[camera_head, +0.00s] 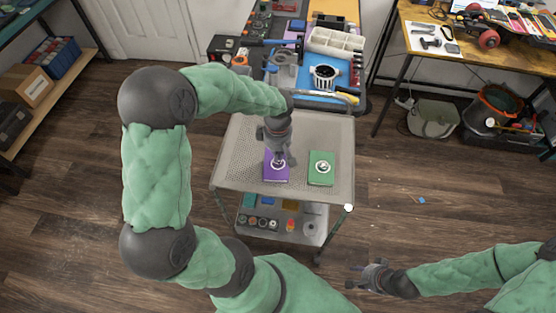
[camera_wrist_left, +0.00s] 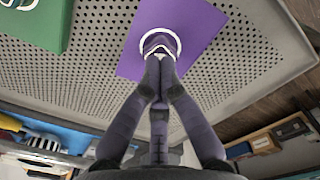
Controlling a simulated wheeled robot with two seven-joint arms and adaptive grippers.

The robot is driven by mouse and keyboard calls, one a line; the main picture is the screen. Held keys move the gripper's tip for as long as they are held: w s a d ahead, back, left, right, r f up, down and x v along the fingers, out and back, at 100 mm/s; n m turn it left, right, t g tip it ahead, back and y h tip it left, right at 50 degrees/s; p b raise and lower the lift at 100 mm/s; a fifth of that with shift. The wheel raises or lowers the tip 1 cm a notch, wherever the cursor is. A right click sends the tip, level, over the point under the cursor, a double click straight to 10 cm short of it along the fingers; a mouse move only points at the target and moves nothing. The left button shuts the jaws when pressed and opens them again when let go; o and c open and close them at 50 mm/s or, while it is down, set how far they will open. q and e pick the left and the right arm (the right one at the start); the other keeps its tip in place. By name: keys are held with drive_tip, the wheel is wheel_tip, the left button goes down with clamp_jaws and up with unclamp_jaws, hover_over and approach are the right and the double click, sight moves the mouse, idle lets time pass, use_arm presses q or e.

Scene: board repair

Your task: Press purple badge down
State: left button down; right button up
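The purple badge (camera_head: 271,174) is a flat purple piece with a white ring mark, lying on the left part of the cart's perforated top (camera_head: 237,150). My left gripper (camera_head: 281,160) is directly over it, fingers pointing down. In the left wrist view the fingertips (camera_wrist_left: 158,62) are together at the white ring on the purple badge (camera_wrist_left: 190,20). They look empty. I cannot tell whether they touch the surface. My right gripper (camera_head: 370,277) is off to the lower right, away from the cart; its finger opening is too small to tell.
A green badge (camera_head: 321,176) with a white mark lies to the right of the purple one, and it also shows in the left wrist view (camera_wrist_left: 40,24). A cluttered workbench with a blue mat (camera_head: 292,89) stands behind the cart. The cart's lower shelf (camera_head: 268,233) holds small items.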

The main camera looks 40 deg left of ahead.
use_arm(q)
drive_tip(key=shift+f+b, duration=0.6)
drive_tip(key=shift+f, duration=0.15)
idle(0.6)
idle(0.3)
wheel_tip(320, 180, up, 8)
drive_tip(key=p, duration=0.5)
drive_tip(key=shift+p, duration=0.4)
idle(0.6)
